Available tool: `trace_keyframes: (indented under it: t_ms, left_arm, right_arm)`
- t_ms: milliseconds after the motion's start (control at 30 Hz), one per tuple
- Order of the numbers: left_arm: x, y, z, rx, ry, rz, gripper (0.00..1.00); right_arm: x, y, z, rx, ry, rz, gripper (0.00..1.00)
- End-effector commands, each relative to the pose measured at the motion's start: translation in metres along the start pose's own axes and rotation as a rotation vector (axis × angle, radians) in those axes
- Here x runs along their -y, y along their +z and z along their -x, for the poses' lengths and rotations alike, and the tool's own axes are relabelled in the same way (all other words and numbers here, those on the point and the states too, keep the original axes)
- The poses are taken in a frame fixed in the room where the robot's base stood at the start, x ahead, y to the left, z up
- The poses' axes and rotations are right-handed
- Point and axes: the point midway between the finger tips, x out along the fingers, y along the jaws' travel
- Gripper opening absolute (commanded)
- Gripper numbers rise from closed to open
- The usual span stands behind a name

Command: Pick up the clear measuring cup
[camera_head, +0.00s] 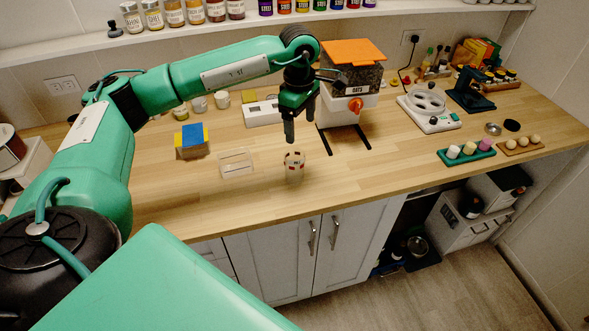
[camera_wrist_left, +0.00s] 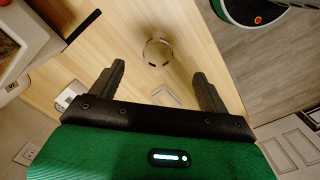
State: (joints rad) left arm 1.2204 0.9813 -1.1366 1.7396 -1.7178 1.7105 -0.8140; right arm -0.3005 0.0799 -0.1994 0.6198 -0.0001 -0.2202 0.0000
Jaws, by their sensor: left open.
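The clear measuring cup (camera_head: 294,168) stands on the wooden counter near its front edge, with red and dark marks on its see-through wall. In the left wrist view the cup (camera_wrist_left: 158,53) shows from above as a faint ring, beyond and between the fingertips. My left gripper (camera_head: 290,136) points down above the counter, a little above and behind the cup in the head view. Its two fingers (camera_wrist_left: 158,74) are apart with nothing between them. The gripper and cup do not appear to touch. My right gripper is in neither view.
A clear, low holder (camera_head: 237,163) stands left of the cup, with a blue and yellow box (camera_head: 191,141) beyond it. An orange-topped dispenser (camera_head: 349,85) stands behind right. A green tray (camera_head: 466,152) lies farther right. Bare counter surrounds the cup's right side.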

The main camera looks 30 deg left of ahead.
Motion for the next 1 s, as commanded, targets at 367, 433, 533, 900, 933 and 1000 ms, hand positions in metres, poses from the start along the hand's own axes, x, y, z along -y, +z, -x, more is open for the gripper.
trace_keyframes:
  t_ms: [367,433,533,900,933,1000]
  left_arm:
    - [0.001,-0.013,-0.052,-0.038,-0.011,0.006,0.79]
    - [0.001,-0.014,-0.063,-0.037,-0.009,0.006,0.79]
    - [0.001,-0.014,-0.075,-0.036,-0.008,0.005,0.79]
    - [0.0,-0.02,-0.104,-0.035,-0.01,0.006,0.79]
    - [0.0,-0.021,-0.108,-0.035,-0.008,0.006,0.79]
    - [0.0,-0.021,-0.119,-0.035,-0.008,0.006,0.79]
  right_arm:
    - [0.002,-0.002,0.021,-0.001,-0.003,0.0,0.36]
    - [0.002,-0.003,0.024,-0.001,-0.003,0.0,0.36]
    - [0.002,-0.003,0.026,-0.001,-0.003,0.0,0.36]
    - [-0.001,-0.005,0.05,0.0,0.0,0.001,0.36]
    - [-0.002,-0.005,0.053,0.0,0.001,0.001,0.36]
    - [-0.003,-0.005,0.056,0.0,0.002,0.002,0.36]
